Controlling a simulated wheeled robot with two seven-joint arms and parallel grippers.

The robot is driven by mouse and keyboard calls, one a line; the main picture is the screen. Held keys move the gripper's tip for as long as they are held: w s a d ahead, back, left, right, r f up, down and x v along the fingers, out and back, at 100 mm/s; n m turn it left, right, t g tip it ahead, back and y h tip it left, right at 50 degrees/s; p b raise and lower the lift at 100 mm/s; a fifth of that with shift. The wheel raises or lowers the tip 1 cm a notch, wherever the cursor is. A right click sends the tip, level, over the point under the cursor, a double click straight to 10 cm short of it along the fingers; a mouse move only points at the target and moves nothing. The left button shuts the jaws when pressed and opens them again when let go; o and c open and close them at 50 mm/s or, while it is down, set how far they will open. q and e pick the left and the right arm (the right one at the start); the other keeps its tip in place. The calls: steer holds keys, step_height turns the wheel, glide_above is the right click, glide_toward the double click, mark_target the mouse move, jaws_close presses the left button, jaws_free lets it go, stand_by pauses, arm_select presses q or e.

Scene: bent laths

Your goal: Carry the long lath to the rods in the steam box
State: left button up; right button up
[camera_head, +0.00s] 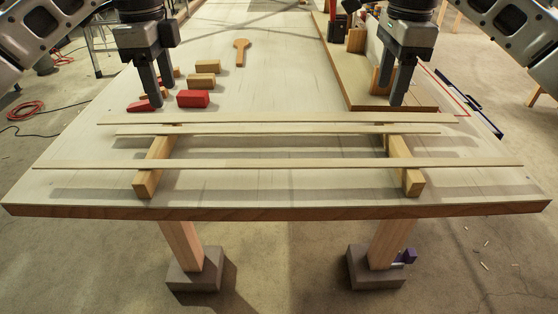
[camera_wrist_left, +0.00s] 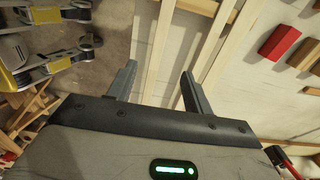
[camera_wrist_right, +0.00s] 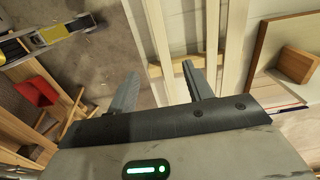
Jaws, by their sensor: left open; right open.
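Three pale laths lie across two wooden bearers on the table. The front lath (camera_head: 280,164) looks longest and reaches nearly from one table side to the other. The middle lath (camera_head: 280,130) and back lath (camera_head: 280,118) are shorter. My left gripper (camera_head: 161,95) and right gripper (camera_head: 391,98) are open and empty, fingers down, apart from the laths. In the left wrist view the front lath (camera_wrist_left: 160,50) lies in line with the gap between the fingertips; in the right wrist view the front lath (camera_wrist_right: 157,35) does too. I cannot identify the steam box or its rods.
Left bearer (camera_head: 155,165) and right bearer (camera_head: 403,165) carry the laths. A brown board (camera_head: 365,95) with blocks is at the back right. The table middle is clear.

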mark_target(185, 163)
arm_select(q)
step_height(185, 163, down, 16)
arm_select(e)
step_height(185, 163, down, 16)
arm_select(q)
steer(key=shift+d, duration=0.1)
jaws_close()
arm_select(e)
jaws_close()
arm_select(q)
steer(key=shift+w, duration=0.1)
arm_select(e)
steer(key=shift+w, duration=0.1)
